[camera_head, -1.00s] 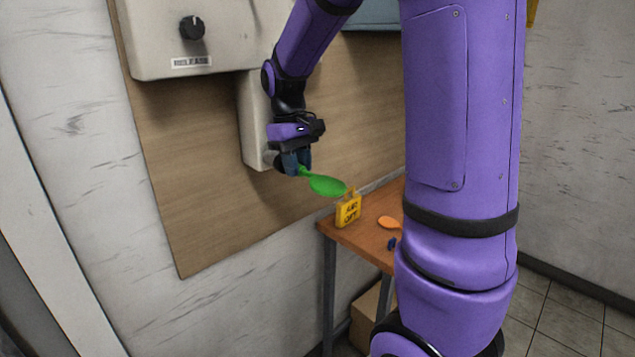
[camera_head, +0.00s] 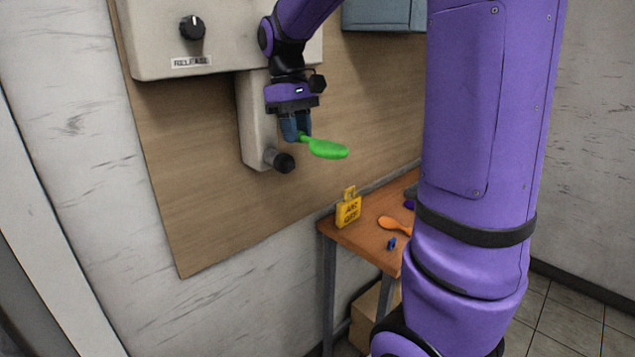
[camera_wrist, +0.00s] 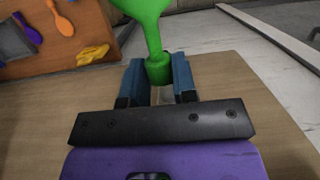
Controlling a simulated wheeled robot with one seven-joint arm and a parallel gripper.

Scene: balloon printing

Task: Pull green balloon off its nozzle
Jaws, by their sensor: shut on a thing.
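The green balloon (camera_head: 327,149) is limp and held by its neck between the blue fingertips of my gripper (camera_head: 303,138). In the wrist view the balloon's neck (camera_wrist: 157,68) sits between the two fingers of my gripper (camera_wrist: 158,80), and its body runs out past the top edge. The nozzle (camera_head: 284,162), a dark rounded tip on a grey stub low on the wall machine, is bare. The balloon and my gripper are above and to the right of the nozzle, apart from it.
A machine with a RELEASE knob (camera_head: 192,28) is on the wall board (camera_head: 190,210).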

